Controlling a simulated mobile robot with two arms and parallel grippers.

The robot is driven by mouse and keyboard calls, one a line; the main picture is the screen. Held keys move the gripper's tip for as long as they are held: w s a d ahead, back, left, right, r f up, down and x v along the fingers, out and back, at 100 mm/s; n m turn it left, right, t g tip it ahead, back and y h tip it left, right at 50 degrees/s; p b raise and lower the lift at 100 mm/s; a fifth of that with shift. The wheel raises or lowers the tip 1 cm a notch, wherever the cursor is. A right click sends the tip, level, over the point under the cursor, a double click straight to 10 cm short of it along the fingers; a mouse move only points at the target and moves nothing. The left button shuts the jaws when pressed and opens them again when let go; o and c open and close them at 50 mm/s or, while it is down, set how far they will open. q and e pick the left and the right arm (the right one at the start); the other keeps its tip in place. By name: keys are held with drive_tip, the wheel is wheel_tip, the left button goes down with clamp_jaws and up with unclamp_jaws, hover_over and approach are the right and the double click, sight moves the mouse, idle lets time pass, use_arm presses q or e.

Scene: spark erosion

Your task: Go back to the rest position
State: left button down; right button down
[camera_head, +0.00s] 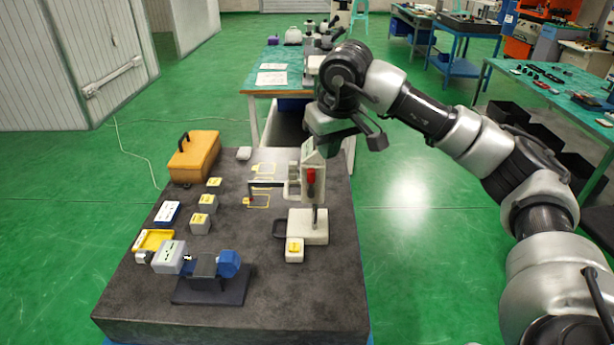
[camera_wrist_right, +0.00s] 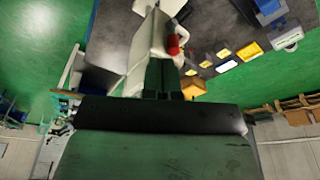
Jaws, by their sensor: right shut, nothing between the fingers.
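My right arm comes in from the right in the head view and bends over the far right part of the dark worktable (camera_head: 270,318). My right gripper (camera_head: 320,148) hangs just above the top of a small white machine with a red part (camera_head: 307,182). In the right wrist view the two fingers of the gripper (camera_wrist_right: 164,78) are together, with nothing between them. The white machine (camera_wrist_right: 146,45) shows close by the fingers there; I cannot tell whether they touch it. My left gripper is in neither view.
An orange toolbox (camera_head: 195,158), small grey blocks (camera_head: 200,222) and a blue-and-grey fixture (camera_head: 208,265) stand on the worktable. A teal table (camera_head: 272,80) with papers stands behind. Open green floor (camera_head: 410,240) lies to the right.

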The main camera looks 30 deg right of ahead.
drive_tip(key=shift+r+p, duration=0.3)
drive_tip(key=shift+r, duration=0.4)
